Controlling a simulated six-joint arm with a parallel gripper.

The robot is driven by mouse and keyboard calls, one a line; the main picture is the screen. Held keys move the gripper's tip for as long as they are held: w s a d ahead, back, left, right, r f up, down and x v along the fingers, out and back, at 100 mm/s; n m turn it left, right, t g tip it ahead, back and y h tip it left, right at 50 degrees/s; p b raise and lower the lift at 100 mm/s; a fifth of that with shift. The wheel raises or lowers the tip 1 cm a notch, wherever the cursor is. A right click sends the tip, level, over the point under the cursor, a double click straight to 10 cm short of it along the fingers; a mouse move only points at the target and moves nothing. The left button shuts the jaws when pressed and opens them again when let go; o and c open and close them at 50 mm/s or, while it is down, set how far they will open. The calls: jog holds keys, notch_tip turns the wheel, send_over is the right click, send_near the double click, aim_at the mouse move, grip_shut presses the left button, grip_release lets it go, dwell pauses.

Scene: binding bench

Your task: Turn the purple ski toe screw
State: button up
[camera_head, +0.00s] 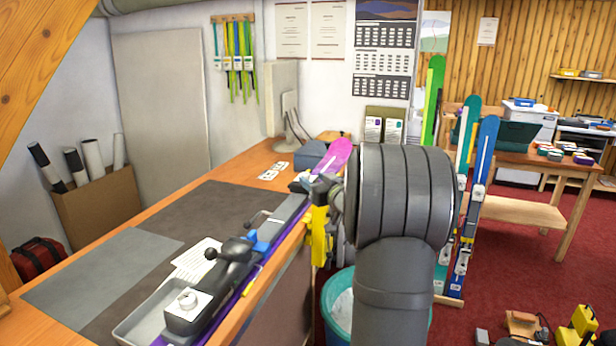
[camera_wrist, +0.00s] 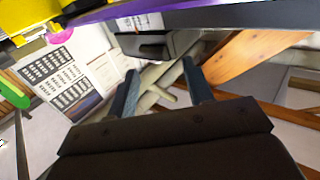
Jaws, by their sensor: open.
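The purple ski (camera_head: 240,306) lies along the bench's right edge in the head view, its pink-purple tip (camera_head: 338,155) at the far end. Grey and black binding parts (camera_head: 195,305) with a dark lever sit on its near half. I cannot make out the toe screw. In the wrist view the ski (camera_wrist: 105,14) crosses the top, with a dark part (camera_wrist: 145,46) beside it. My gripper (camera_wrist: 158,78) is open and empty in the wrist view; its fingers are apart from the ski. In the head view my arm hides the gripper.
A yellow clamp (camera_head: 319,238) hangs at the bench edge beside my arm. A teal bin (camera_head: 338,305) stands below my arm. Upright skis (camera_head: 480,190) stand at the right.

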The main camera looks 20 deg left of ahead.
aim_at(308, 175)
jog(key=shift+x, duration=2.05)
jog(key=c, duration=1)
jog(key=shift+d+g, duration=0.1)
jog(key=shift+g, duration=0.2)
jog(key=n+g+y, duration=0.1)
jog(key=g, duration=0.1)
jog(key=n+g+y, duration=0.1)
jog(key=n+g, duration=0.1)
jog(key=n+g+y, duration=0.1)
jog(key=n+g, duration=0.1)
jog(key=g, duration=0.1)
jog(key=shift+w+d+y, duration=0.1)
jog(key=shift+w+y, duration=0.2)
jog(key=shift+w, duration=0.1)
jog(key=n+g, duration=0.2)
jog(key=g, duration=0.1)
jog(key=n+g, duration=0.2)
jog(key=g, duration=0.1)
jog(key=shift+w+n, duration=0.2)
jog(key=shift+n, duration=0.1)
jog(key=shift+n+g, duration=1)
jog(key=shift+g, duration=0.8)
jog(key=shift+r+g+h, duration=0.1)
jog(key=shift+g+h, duration=0.2)
jog(key=shift+h, duration=0.1)
